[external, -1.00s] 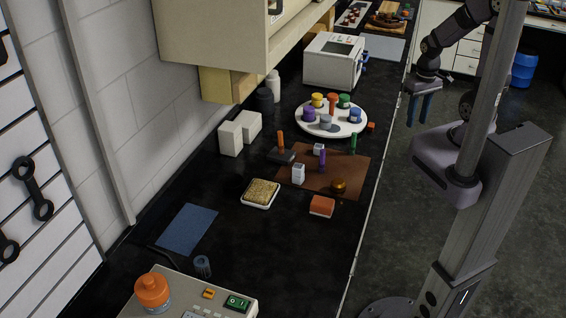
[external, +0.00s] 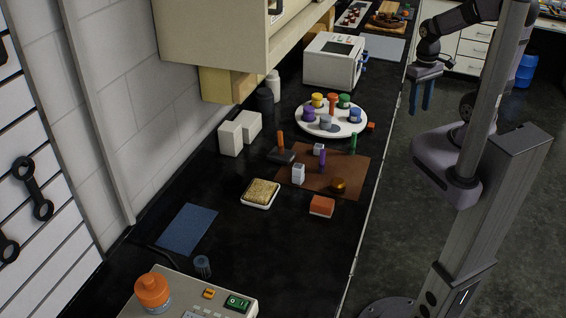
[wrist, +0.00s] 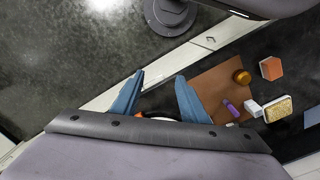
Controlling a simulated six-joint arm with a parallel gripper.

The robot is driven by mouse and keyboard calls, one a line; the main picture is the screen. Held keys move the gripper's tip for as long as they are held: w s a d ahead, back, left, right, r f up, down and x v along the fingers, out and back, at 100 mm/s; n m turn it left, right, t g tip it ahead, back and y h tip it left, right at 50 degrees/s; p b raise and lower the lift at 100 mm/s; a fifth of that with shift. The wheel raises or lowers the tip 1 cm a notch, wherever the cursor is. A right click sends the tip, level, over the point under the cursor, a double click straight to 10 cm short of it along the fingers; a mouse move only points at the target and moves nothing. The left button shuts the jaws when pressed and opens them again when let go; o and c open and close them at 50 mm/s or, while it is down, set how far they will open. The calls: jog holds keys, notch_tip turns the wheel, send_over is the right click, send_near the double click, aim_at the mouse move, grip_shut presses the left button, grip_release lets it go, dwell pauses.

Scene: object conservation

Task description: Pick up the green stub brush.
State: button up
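The green stub brush (external: 353,141) stands upright at the right back edge of the brown mat (external: 350,182), near the counter's front edge. I cannot make it out in the wrist view. A purple stub (external: 322,160) stands mid-mat, and an orange stub (external: 281,140) stands by a dark block at the mat's left. My gripper (external: 420,108) hangs to the right of the green brush, above and beyond the counter edge. Its two blue fingers, also seen in the wrist view (wrist: 159,76), are apart with nothing between them.
A white round tray (external: 300,121) with several coloured jars stands behind the mat. A small white box (external: 298,174), an amber jar (external: 338,186) and an orange block (external: 321,206) are at the mat's front. A white microwave (external: 333,60) stands farther back.

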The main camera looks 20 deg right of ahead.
jog(key=w+a+f+n+g+h+b, duration=0.1)
jog(key=w+n+h, duration=0.1)
jog(key=n, duration=0.3)
jog(key=n+t+h+b, duration=0.5)
jog(key=n+t+h, duration=0.4)
jog(key=n, duration=0.9)
send_over(352, 140)
jog(key=s+a, duration=0.3)
jog(key=a, duration=0.2)
jog(key=g, duration=0.1)
jog(key=shift+h, duration=0.3)
notch_tip(352, 140, down, 16)
jog(key=shift+w+d+f, duration=0.1)
jog(key=shift+f, duration=0.45)
jog(key=shift+p+x, duration=1.75)
jog(key=shift+x, duration=1.25)
jog(key=shift+w+d+f, duration=0.25)
jog(key=shift+d+f, duration=0.05)
jog(key=shift+d, duration=0.25)
grip_shut()
